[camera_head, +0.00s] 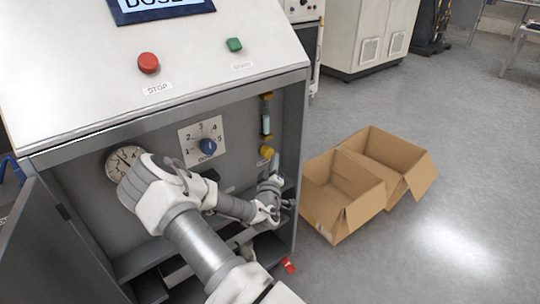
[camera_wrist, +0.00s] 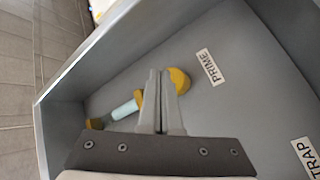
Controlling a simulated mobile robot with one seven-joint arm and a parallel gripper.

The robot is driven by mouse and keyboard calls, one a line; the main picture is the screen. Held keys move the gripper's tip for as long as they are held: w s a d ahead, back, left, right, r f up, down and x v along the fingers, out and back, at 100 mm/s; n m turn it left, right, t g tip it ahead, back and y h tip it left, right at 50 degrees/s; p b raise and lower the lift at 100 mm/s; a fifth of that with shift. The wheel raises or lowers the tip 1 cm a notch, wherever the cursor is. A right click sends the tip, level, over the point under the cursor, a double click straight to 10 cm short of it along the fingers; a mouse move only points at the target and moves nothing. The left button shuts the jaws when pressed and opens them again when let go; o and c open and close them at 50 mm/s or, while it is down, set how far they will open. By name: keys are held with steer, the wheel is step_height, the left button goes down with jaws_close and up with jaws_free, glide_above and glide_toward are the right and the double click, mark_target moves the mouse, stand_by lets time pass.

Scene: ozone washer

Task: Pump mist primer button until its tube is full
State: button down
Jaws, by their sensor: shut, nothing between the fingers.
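The primer button is a yellow knob (camera_head: 266,151) on the back panel inside the open cabinet. It also shows in the wrist view (camera_wrist: 181,81) beside a PRIME label. The tube (camera_head: 266,123) is pale blue with yellow-brown end fittings and stands above the button. In the wrist view the tube (camera_wrist: 125,109) lies left of the fingers, partly hidden near them; its fill level is hard to tell. My gripper (camera_head: 276,158) is shut and empty, its tips close to the button. In the wrist view its fingertips (camera_wrist: 158,73) overlap the button's left edge; I cannot tell whether they touch.
A dial gauge (camera_head: 122,162) and a blue dose knob (camera_head: 207,146) sit left on the panel. Red STOP (camera_head: 148,63) and green START (camera_head: 234,44) buttons are on the sloped top. An open cardboard box (camera_head: 345,190) stands on the floor to the right.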

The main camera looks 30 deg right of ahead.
steer(key=shift+w, duration=0.25)
steer(key=shift+w+a+b, duration=0.15)
steer(key=shift+w+b, duration=0.35)
steer(key=shift+w, duration=0.55)
stand_by(1.1)
steer(key=shift+s, duration=1.45)
steer(key=shift+s, duration=0.1)
steer(key=s, duration=0.4)
steer(key=shift+s+d, duration=0.3)
steer(key=shift+s, duration=0.1)
